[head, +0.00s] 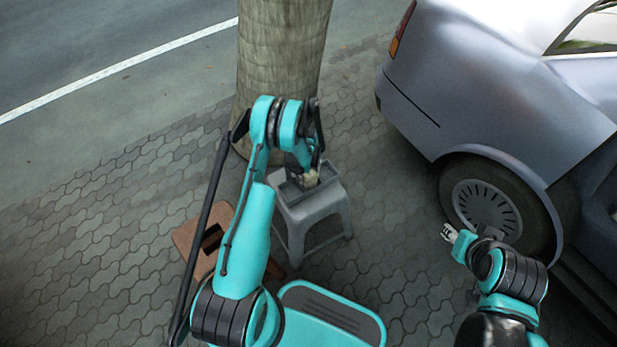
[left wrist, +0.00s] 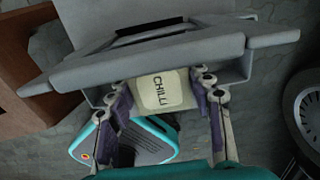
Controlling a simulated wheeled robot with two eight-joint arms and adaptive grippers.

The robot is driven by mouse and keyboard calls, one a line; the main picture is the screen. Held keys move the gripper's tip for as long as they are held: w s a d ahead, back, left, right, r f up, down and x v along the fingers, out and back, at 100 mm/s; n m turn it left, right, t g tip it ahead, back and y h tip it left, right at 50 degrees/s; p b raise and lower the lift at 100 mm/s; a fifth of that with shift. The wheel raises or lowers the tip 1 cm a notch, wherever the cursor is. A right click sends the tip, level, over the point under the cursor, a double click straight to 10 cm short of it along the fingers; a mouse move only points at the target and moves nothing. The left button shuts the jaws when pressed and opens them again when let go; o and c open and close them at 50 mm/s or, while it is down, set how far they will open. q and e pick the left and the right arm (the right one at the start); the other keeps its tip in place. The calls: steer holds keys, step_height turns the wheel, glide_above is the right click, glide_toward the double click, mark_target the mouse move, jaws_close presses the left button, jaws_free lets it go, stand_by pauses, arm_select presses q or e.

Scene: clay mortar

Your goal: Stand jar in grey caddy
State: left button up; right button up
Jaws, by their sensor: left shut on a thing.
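The jar (head: 311,179) is pale and small in the head view. In the left wrist view its pale face with a CHILLI label (left wrist: 162,92) shows between my fingers. My left gripper (head: 308,172) is shut on the jar, with a purple-padded finger on each side. The grey caddy (head: 328,174) sits on top of a grey stool (head: 313,208), right at the jar. The frames do not show clearly whether the jar's base touches the caddy's floor. My right gripper (head: 447,232) is far to the right, away from the caddy; its finger gap is too small to judge.
A tree trunk (head: 280,60) stands behind the stool. A brown stool (head: 190,238) with a dark slot is left of it, partly behind my left arm. A parked grey car (head: 470,85) fills the right. Paved ground lies open between stool and car.

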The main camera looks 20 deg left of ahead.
arm_select(q)
steer(key=shift+f, duration=0.25)
steer(key=o, duration=1.2)
steer(key=shift+f, duration=0.15)
steer(key=shift+o, duration=0.2)
